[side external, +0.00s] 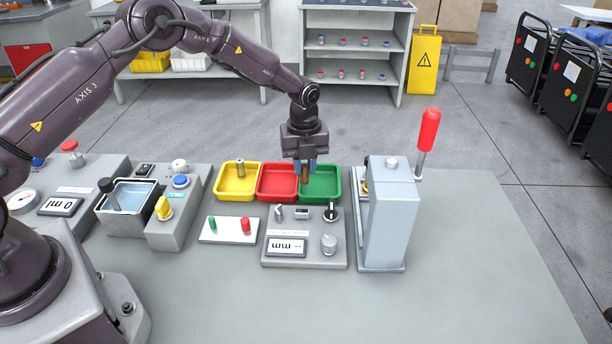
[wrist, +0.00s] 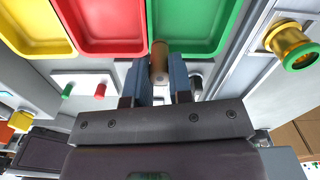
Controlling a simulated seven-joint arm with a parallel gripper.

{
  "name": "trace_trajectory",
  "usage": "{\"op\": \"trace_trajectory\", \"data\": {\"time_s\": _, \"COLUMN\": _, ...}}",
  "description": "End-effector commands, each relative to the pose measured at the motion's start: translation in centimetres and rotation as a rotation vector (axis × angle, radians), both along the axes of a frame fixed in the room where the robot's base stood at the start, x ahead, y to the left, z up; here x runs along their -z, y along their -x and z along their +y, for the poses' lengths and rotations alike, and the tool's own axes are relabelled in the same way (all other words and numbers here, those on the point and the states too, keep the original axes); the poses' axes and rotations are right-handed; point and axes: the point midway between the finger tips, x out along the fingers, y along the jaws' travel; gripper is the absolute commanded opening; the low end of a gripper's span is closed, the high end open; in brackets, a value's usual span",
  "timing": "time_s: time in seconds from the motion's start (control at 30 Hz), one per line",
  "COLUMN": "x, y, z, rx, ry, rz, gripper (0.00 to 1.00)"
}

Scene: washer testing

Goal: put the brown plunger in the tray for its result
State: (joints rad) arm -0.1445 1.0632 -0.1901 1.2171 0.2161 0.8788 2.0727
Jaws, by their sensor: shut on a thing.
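My gripper (side external: 305,168) is shut on the brown plunger (side external: 305,175), which hangs upright between the blue fingers. In the wrist view the plunger (wrist: 159,62) shows between the fingertips (wrist: 160,80), overlapping the near left part of the green tray. Side by side stand a yellow tray (side external: 222,190), a red tray (side external: 277,194) and a green tray (side external: 325,194). From the side the plunger appears at the green tray's left part, near the red one; its exact height above the trays is unclear. A greyish-brown cylinder (side external: 241,169) stands in the yellow tray.
A white plate (side external: 229,237) with green and red lamps and a gauge box (side external: 330,262) with a display lie in front of the trays. A grey press (side external: 392,225) with a red-handled lever (side external: 428,130) stands right. The table's right side is clear.

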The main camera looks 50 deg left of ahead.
Motion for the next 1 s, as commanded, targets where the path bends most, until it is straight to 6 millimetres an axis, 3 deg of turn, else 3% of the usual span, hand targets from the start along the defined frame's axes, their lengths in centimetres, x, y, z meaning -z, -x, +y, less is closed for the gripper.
{"op": "trace_trajectory", "data": {"time_s": 0.13, "x": 0.8, "y": -0.5, "z": 0.0, "rx": 0.001, "ry": 0.0, "rz": 0.001, "gripper": 0.0}}
{"op": "trace_trajectory", "data": {"time_s": 0.33, "x": 3.5, "y": -0.5, "z": 0.0, "rx": 0.001, "ry": 0.0, "rz": 0.002, "gripper": 0.0}}
{"op": "trace_trajectory", "data": {"time_s": 0.7, "x": 4.0, "y": -0.5, "z": 0.0, "rx": 0.0, "ry": 0.0, "rz": 0.0, "gripper": 0.0}}
{"op": "trace_trajectory", "data": {"time_s": 0.73, "x": 4.0, "y": -0.5, "z": 0.0, "rx": 0.0, "ry": 0.0, "rz": 0.0, "gripper": 0.23}}
{"op": "trace_trajectory", "data": {"time_s": 0.83, "x": 3.9, "y": -0.5, "z": 0.0, "rx": 0.0, "ry": 0.0, "rz": 0.0, "gripper": 0.45}}
{"op": "trace_trajectory", "data": {"time_s": 1.0, "x": 3.9, "y": -0.5, "z": 0.0, "rx": 0.0, "ry": 0.0, "rz": 0.0, "gripper": 0.46}}
